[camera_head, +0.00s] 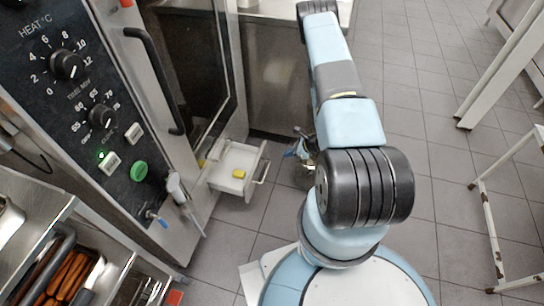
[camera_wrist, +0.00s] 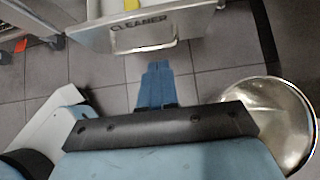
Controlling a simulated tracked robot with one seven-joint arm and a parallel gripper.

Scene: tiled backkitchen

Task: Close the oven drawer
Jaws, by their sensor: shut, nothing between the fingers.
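The oven drawer (camera_head: 235,168) is a small white drawer low on the oven, pulled out and open, with a yellow block (camera_head: 239,174) inside. Its front has a wire handle (camera_head: 260,171). In the wrist view the drawer front (camera_wrist: 140,27) is at the top, marked "CLEANER", with the handle (camera_wrist: 150,47) below the lettering. My gripper (camera_wrist: 156,70) is shut and empty, its blue fingers pointing at the drawer front with a visible gap to the handle. In the head view my gripper (camera_head: 300,150) is partly hidden by my arm, to the right of the drawer.
The oven (camera_head: 120,110) with knobs, door and black handle (camera_head: 155,80) stands at the left. A round metal bowl-like thing (camera_wrist: 268,120) is right of my gripper in the wrist view. A tray of sausage-like items (camera_head: 70,275) is at lower left.

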